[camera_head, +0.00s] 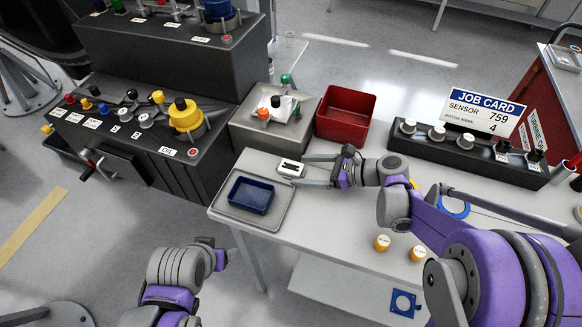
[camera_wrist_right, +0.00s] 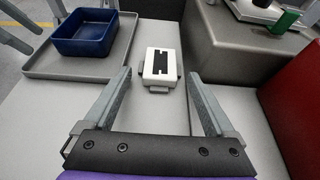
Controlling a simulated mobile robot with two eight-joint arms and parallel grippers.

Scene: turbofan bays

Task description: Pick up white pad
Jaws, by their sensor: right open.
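A small white block-shaped pad (camera_head: 290,168) with a black strip on top lies on the light table, right of the grey tray. In the right wrist view the pad (camera_wrist_right: 160,66) lies ahead of the fingertips, near the middle between their lines. My right gripper (camera_head: 306,171) is open and empty, its two fingers (camera_wrist_right: 158,88) pointing at the pad. In the wrist view a gap shows between the fingers and the pad's body. My left arm shows at the bottom left of the head view; its fingers cannot be made out.
A blue bin (camera_head: 250,196) stands in the grey tray (camera_head: 231,212). Behind the pad is a grey box (camera_head: 248,134) with a white item and knobs on it, beside a red bin (camera_head: 346,112). Table around the pad is clear.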

